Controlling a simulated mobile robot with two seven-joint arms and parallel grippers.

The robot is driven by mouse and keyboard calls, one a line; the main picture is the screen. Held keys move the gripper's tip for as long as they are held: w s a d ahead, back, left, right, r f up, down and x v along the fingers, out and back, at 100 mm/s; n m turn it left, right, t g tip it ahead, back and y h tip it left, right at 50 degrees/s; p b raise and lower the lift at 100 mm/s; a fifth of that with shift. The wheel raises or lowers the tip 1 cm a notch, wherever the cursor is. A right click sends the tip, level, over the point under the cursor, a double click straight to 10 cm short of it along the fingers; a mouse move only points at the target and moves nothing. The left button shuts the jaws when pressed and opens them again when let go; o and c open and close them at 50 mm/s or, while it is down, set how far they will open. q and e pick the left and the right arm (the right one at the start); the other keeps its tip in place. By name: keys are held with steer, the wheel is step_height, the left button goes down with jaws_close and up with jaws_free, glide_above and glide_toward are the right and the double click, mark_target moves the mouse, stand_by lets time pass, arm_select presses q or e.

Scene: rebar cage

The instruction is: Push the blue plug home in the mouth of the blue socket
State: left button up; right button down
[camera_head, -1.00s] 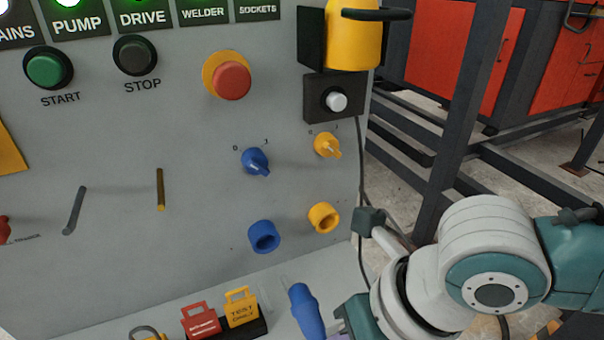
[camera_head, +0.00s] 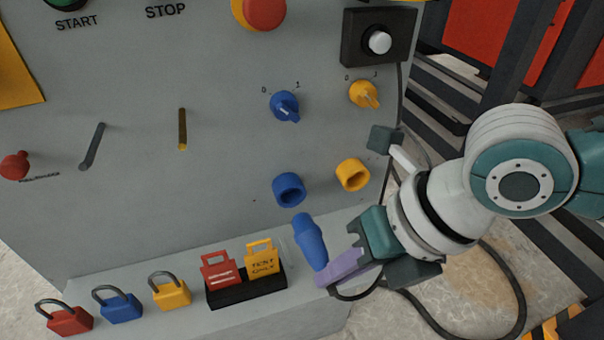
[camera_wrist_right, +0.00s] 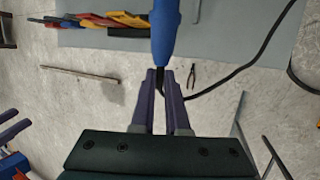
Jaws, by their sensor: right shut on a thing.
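The blue plug (camera_head: 310,242) is held by my right gripper (camera_head: 330,274), whose purple fingers are shut on its rear end. The plug is upright and slightly tilted, its upper end just below and right of the blue socket (camera_head: 289,189). The socket is a round ring on the grey panel with a dark open mouth. The plug appears to be outside the mouth; the depth gap is hard to judge. In the right wrist view, the plug (camera_wrist_right: 165,35) extends beyond the fingertips (camera_wrist_right: 161,76); the socket is not visible there. My left gripper is not in view.
A yellow socket (camera_head: 352,174) is right of the blue one. A blue switch (camera_head: 285,106) and yellow switch (camera_head: 364,94) are above. A black holder (camera_head: 247,291) with red and yellow tags and several padlocks stand on the ledge. A black cable (camera_wrist_right: 245,66) trails from the plug.

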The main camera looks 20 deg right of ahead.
mark_target(316, 229)
steer(key=shift+w+f+b, duration=0.1)
steer(key=shift+w+b, duration=0.55)
steer(key=shift+w, duration=0.9)
stand_by(0.4)
steer(key=shift+w+a+b, duration=0.1)
steer(key=shift+w+b, duration=1)
steer(key=shift+w, duration=0.25)
steer(key=shift+w+b, duration=0.4)
steer(key=shift+w, duration=0.1)
stand_by(0.4)
